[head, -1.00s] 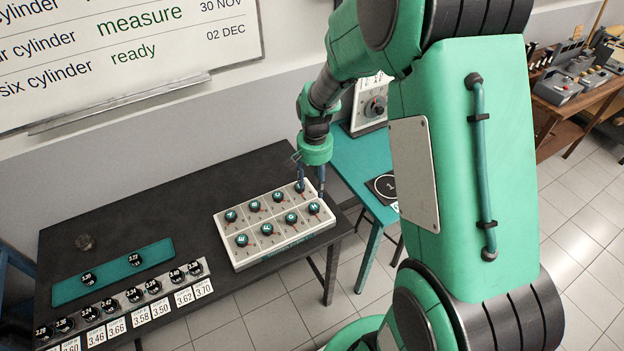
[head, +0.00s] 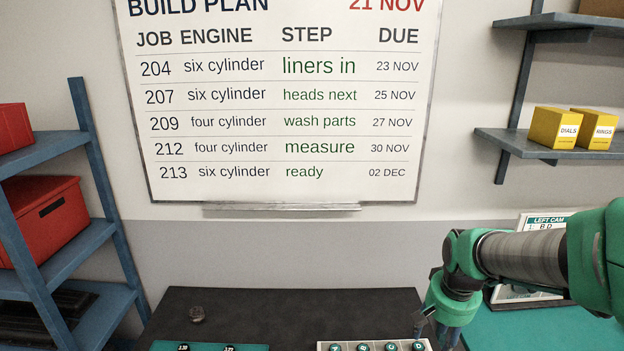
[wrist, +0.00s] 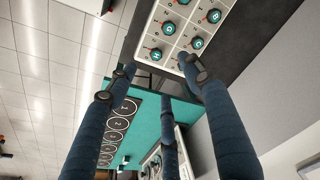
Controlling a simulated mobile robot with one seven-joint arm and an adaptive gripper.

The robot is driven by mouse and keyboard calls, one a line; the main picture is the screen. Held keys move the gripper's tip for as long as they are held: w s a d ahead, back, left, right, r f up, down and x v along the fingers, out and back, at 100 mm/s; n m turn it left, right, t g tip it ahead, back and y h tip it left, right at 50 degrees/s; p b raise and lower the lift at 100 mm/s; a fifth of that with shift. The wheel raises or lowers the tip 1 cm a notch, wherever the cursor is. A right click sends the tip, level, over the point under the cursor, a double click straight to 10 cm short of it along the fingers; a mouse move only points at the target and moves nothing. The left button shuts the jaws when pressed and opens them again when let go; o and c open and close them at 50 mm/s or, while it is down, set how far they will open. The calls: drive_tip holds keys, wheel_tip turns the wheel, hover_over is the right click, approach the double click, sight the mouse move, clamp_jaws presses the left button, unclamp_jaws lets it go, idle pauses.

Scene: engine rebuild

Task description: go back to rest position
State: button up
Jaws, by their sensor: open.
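My gripper (head: 436,335) is at the lower right of the head view, by the right end of a white tray (head: 322,346). Its green body shows, and its blue fingers run down to the picture's bottom edge. In the wrist view my gripper (wrist: 160,78) has its dark blue fingers spread apart, with nothing between them. The tray (wrist: 141,28) lies beyond the fingertips there, with round teal-topped pieces (wrist: 183,29) seated in it. The tray's front is cut off in the head view.
The dark bench (head: 270,305) carries a teal mat (head: 205,347) with round pieces and a small dark knob-like thing (head: 197,314). A teal table (head: 540,330) stands at right; numbered circles (wrist: 118,122) mark it. Blue shelves (head: 75,245) stand left; a wall shelf (head: 535,140) hangs upper right.

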drive_tip(key=s+a+r+n+t+b, duration=0.1)
drive_tip(key=s+a+r, duration=0.3)
drive_tip(key=s, duration=0.5)
drive_tip(key=s+a+r+n+t+b, duration=0.2)
drive_tip(key=s+r, duration=0.3)
drive_tip(key=s, duration=0.5)
drive_tip(key=shift+a+r+n+t+b, duration=0.3)
drive_tip(key=shift+a+r+n+b, duration=0.1)
drive_tip(key=shift+a+n, duration=0.4)
drive_tip(key=shift+s+a, duration=0.1)
